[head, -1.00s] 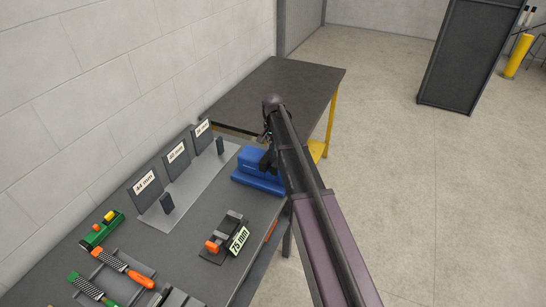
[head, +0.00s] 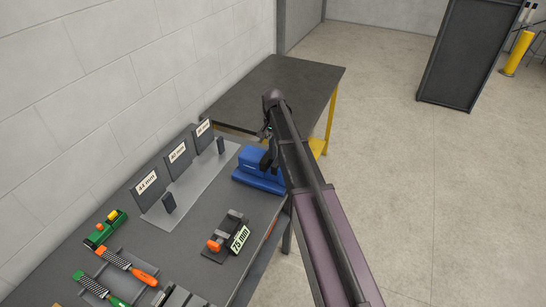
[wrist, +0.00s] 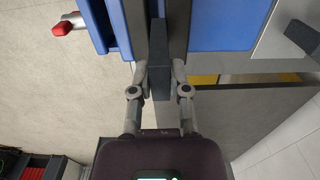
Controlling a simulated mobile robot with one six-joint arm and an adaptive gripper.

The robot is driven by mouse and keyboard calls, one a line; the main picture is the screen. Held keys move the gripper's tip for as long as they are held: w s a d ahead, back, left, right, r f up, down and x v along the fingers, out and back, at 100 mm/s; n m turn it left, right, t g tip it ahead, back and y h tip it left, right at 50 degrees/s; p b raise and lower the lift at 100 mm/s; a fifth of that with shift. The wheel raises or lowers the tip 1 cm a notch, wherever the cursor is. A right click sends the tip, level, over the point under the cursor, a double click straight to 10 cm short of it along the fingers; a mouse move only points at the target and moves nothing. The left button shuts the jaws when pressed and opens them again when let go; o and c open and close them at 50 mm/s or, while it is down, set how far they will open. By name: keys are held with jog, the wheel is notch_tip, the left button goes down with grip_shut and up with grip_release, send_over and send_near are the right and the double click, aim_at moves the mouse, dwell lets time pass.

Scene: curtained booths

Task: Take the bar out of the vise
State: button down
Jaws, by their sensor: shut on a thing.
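The blue vise (head: 258,172) is at the right edge of the dark workbench, partly hidden by my arm in the head view. In the wrist view its blue body (wrist: 222,24) shows on both sides, with dark jaws. The dark grey bar (wrist: 160,55) stands out of the vise between those jaws. My gripper (wrist: 160,76) is shut on the bar, one finger on each side of it. In the head view my gripper (head: 268,158) is at the vise and mostly hidden by the arm. Whether the vise jaws touch the bar is unclear.
Upright plates labelled with mm sizes stand on a grey plate (head: 185,200) left of the vise. A small fixture (head: 228,232) with a 75 mm sign is in front. Files (head: 125,265) lie nearer. The vise's red-tipped handle (wrist: 66,26) sticks out over the floor.

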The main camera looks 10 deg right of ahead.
jog(key=shift+r+p, duration=0.65)
jog(key=shift+r, duration=0.15)
